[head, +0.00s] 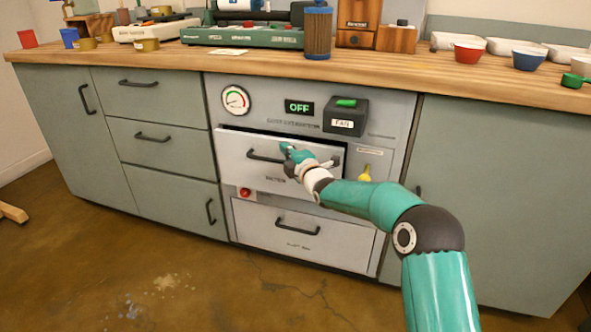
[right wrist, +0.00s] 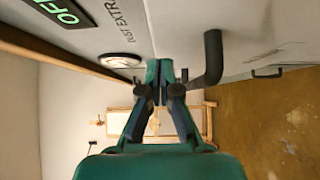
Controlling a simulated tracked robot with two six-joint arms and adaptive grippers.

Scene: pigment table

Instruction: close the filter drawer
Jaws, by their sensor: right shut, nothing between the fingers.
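The filter drawer (head: 234,168) is a light grey front with a dark bar handle (head: 262,156) in the extraction cabinet. It stands out a little from the cabinet, with a dark gap along its top and right side. My right gripper (head: 286,147) is shut and empty, in front of the drawer near the right end of the handle. In the right wrist view its closed fingertips (right wrist: 166,70) are beside the dark handle (right wrist: 211,60), not around it. I cannot tell whether they touch the drawer front. My left gripper is not in view.
Above the drawer are a gauge (head: 236,100), an OFF display (head: 299,108) and a fan switch box (head: 346,116). A red knob (head: 245,192) and a yellow key-like part (head: 365,173) flank it. A lower drawer (head: 300,235) is below. The wooden worktop (head: 250,58) holds bowls and equipment.

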